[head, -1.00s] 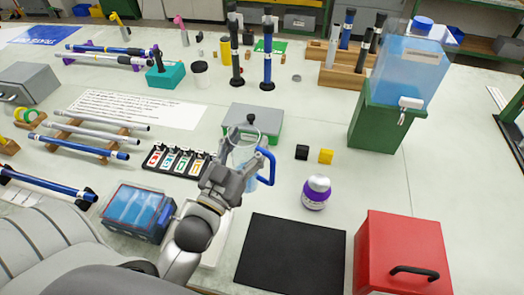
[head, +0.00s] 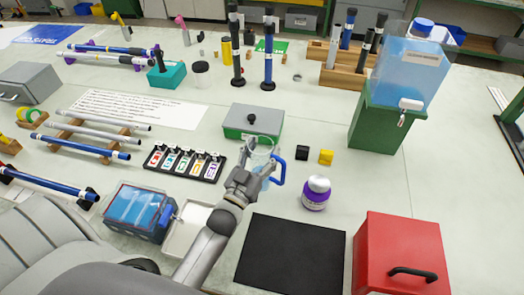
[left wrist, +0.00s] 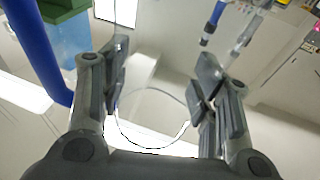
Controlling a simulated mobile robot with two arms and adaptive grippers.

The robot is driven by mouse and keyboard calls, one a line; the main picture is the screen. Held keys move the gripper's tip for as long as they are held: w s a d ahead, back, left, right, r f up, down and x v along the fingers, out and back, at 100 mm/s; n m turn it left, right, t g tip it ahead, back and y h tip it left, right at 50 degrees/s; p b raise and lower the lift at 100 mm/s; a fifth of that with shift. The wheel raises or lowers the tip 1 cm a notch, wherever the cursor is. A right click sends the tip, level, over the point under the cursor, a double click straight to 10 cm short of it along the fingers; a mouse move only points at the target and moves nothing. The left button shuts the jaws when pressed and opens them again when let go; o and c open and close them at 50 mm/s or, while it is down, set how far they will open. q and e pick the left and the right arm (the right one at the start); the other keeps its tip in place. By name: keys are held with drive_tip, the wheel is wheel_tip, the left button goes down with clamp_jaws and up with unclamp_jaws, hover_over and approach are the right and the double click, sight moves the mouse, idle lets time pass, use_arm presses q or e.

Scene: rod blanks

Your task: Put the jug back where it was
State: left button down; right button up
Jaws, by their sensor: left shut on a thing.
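The clear jug (head: 264,157) with a blue handle (head: 278,172) is near the middle of the table in the head view, in front of the grey-and-green box. My left gripper (head: 259,162) is shut on the jug from its near left side. In the left wrist view the jug's thin clear rim shows between the fingers of my left gripper (left wrist: 160,82), and the blue handle (left wrist: 38,50) runs along the left. I cannot tell whether the jug's base touches the table. My right gripper is not in view.
A white tray (head: 183,241) and a blue-lidded box (head: 137,213) lie at the near left. A black mat (head: 290,256) lies in front, and a green-based dispenser (head: 385,115) stands behind right.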

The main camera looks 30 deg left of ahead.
sight(255, 164)
use_arm(q)
drive_tip(key=shift+f, duration=0.15)
drive_tip(key=c, duration=0.5)
unclamp_jaws()
drive_tip(key=shift+r, duration=0.3)
drive_tip(key=s, duration=0.2)
drive_tip(key=s+f+b, duration=0.1)
drive_tip(key=s, duration=0.3)
drive_tip(key=shift+f+b, duration=0.35)
drive_tip(key=shift+s, duration=0.7)
